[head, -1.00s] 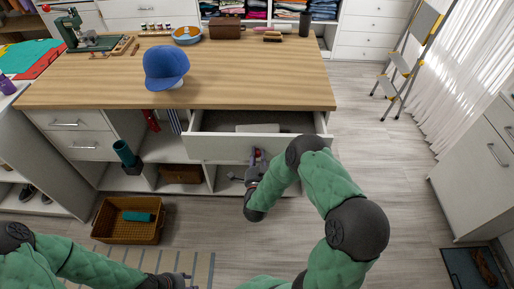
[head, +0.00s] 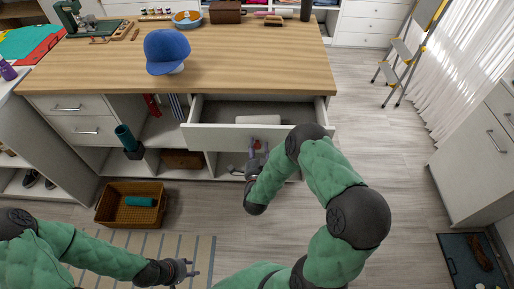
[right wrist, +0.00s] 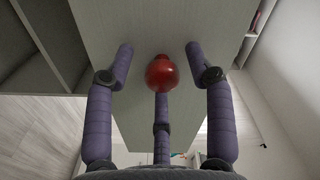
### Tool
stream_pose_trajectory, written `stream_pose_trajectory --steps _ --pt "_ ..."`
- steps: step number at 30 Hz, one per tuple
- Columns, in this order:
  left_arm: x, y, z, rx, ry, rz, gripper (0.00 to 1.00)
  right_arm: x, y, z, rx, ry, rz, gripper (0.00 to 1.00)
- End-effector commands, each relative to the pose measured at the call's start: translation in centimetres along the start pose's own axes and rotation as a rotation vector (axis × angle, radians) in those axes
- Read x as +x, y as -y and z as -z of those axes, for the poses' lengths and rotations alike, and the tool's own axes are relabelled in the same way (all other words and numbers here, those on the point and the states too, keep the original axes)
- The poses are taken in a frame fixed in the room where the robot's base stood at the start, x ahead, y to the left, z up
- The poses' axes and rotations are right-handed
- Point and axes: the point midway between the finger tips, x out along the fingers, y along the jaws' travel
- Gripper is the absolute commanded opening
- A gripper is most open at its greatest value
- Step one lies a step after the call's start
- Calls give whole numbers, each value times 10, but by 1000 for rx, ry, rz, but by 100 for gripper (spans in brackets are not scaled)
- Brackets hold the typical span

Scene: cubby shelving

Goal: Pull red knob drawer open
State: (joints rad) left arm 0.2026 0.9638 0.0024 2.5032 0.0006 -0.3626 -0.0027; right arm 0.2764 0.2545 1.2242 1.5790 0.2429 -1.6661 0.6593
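The drawer (head: 225,137) in the front of the wooden-topped island stands pulled out, its grey inside showing. Its red knob (right wrist: 162,72) sits on the drawer front and also shows, small, in the head view (head: 257,145). My right gripper (right wrist: 160,70) is at the knob. Its purple fingers are spread, two at the sides and one below, with gaps between the side fingers and the knob. Whether the lower finger touches the knob I cannot tell. My left gripper (head: 188,269) is low over the striped rug, fingers apart and empty.
A white item (head: 258,119) lies in the drawer. A blue cap (head: 167,50) is on the wooden top (head: 250,70). A yellow-brown basket (head: 130,215) stands on the floor at left. A step ladder (head: 405,60) is at the right, with clear floor between.

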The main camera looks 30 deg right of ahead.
Motion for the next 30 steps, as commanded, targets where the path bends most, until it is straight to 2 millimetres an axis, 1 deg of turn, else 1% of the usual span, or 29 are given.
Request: stream_pose_trajectory --steps 7,11,14,21,24,27,30 --pt "0 0 0 0 0 0 40 -1 1 0 0 -2 1 54" --pt "0 0 0 0 0 0 40 -12 1 0 0 1 1 54" --pt "0 0 0 0 0 0 40 -29 0 0 -1 1 0 54" --pt "0 0 0 0 0 0 40 -78 0 -1 -1 3 1 54" --pt "0 0 0 0 0 0 40 -94 1 -1 -1 2 2 54" --pt "0 0 0 0 0 0 40 -107 0 -1 0 3 1 54" --pt "0 0 0 0 0 0 40 -115 1 0 0 0 2 54"
